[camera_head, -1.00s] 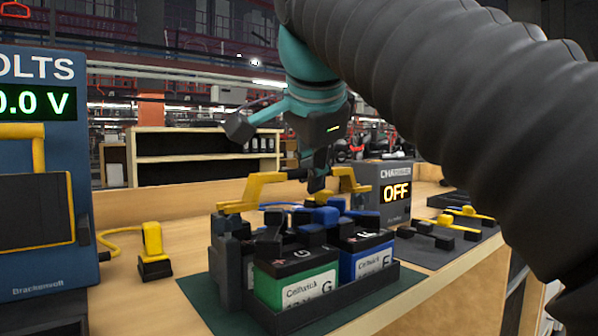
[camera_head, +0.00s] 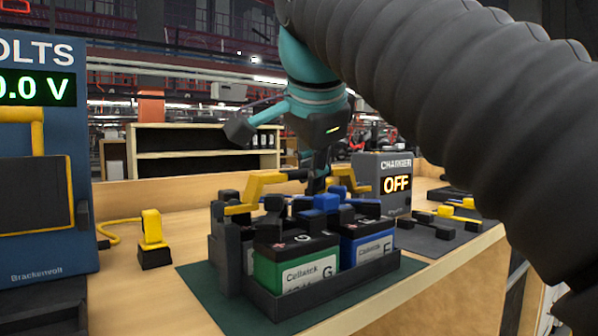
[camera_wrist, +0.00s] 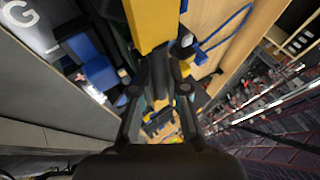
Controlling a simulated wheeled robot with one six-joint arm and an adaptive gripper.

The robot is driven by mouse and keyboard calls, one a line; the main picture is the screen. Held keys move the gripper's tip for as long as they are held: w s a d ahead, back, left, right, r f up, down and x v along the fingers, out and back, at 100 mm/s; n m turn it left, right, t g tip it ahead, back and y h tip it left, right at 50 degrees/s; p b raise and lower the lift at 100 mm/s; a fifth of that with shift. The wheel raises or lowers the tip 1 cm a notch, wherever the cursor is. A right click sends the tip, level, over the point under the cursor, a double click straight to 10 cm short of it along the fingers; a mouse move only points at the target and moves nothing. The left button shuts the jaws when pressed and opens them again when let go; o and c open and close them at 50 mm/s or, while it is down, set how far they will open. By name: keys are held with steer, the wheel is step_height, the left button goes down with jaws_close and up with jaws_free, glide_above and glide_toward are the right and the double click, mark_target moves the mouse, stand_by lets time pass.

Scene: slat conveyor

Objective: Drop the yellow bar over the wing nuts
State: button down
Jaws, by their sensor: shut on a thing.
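The yellow bar (camera_head: 262,181) has bent-down ends and spans above the two batteries in the head view. My gripper (camera_head: 317,184) is shut on its dark middle part. In the wrist view the bar (camera_wrist: 151,22) runs up from between the fingers of my gripper (camera_wrist: 160,95). The left battery (camera_head: 295,270) is green and marked G; the right battery (camera_head: 368,250) is blue and marked F. Dark and blue parts crowd their tops. I cannot pick out the wing nuts or tell whether the bar touches anything.
The batteries sit in a dark tray (camera_head: 325,294) on a green mat (camera_head: 203,300). A charger (camera_head: 383,166) reading OFF stands behind right. A blue volt meter (camera_head: 88,215) and a yellow-topped plug (camera_head: 152,238) are left. More yellow-and-black parts (camera_head: 447,220) lie at right.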

steer(key=shift+f+b, duration=0.5)
steer(key=shift+f, duration=0.2)
steer(key=c, duration=1.1)
jaws_free()
steer(key=v, duration=1.2)
